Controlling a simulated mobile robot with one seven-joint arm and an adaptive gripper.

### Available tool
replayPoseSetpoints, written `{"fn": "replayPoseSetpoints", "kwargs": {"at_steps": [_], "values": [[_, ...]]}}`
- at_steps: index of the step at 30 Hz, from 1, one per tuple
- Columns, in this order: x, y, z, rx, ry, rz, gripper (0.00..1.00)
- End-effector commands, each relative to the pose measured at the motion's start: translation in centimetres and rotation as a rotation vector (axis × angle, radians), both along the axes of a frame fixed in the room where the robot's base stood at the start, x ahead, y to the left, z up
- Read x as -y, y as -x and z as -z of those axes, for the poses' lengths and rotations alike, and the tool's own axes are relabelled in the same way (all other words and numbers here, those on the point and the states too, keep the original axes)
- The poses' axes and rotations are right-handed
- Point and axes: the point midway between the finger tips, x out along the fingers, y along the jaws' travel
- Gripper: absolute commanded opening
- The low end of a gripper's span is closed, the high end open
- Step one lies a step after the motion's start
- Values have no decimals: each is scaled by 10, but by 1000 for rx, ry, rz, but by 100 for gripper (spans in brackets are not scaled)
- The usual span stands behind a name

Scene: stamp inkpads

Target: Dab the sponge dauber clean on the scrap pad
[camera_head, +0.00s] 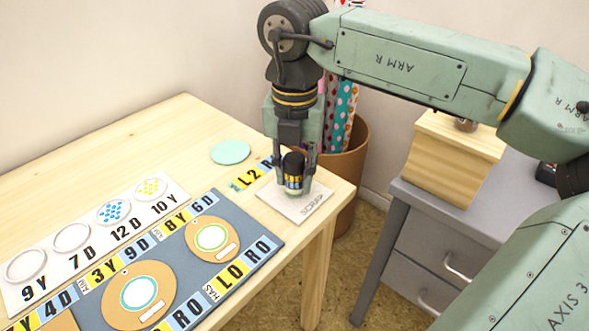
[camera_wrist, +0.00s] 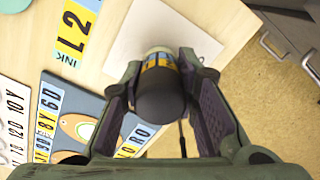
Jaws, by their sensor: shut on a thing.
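The sponge dauber (camera_head: 293,168) has a black top and a band of yellow and blue labels. It stands about upright in my gripper (camera_head: 293,185), which is shut on it. In the wrist view the dauber (camera_wrist: 160,95) sits between the two fingers of my gripper (camera_wrist: 165,75), with a pale end pointing down.
A blue-grey mat (camera_head: 262,237) with brown tags lies left of the pad. A white card (camera_head: 90,245) with round spots and a mint disc (camera_head: 230,152) lie farther left. A brown bin (camera_head: 350,160) with rolls stands behind the table corner. A grey cabinet (camera_head: 425,225) with a wooden box (camera_head: 452,165) stands right.

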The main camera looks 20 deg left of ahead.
Motion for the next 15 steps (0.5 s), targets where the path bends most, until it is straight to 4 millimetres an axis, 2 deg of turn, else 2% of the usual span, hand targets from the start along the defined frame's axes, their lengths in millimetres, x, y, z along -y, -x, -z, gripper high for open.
{"fn": "replayPoseSetpoints", "kwargs": {"at_steps": [15], "values": [[0,0,9,0,0,0,8]]}}
